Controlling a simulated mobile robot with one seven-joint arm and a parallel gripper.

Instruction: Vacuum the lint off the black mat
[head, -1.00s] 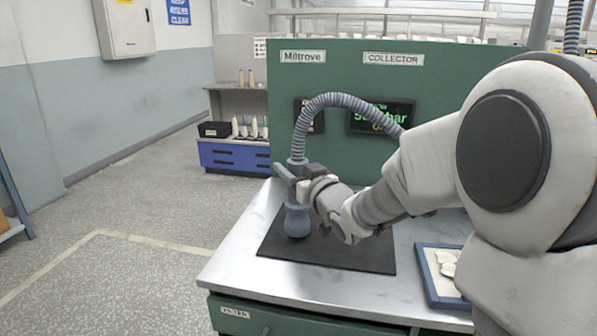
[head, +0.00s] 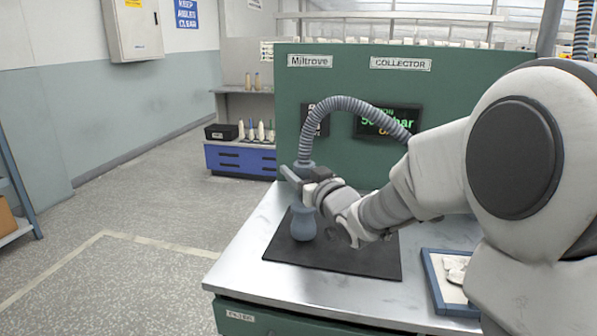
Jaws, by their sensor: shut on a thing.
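The black mat (head: 350,262) lies flat on the metal worktop. My gripper (head: 302,182) is shut on a blue-grey vacuum nozzle (head: 303,224), which stands upright over the left part of the mat. The nozzle's lower end looks down at the mat, but I cannot tell whether it touches. A ribbed grey hose (head: 345,101) arches from the top of the nozzle to the right, passing behind my arm. I cannot make out any lint on the visible part of the mat. My arm hides the mat's right rear part.
The green collector cabinet (head: 292,92) stands behind the worktop (head: 235,262), its lit display (head: 388,121) partly readable. A blue-framed tray (head: 433,283) with pale pieces sits to the right. Floor to the left is open.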

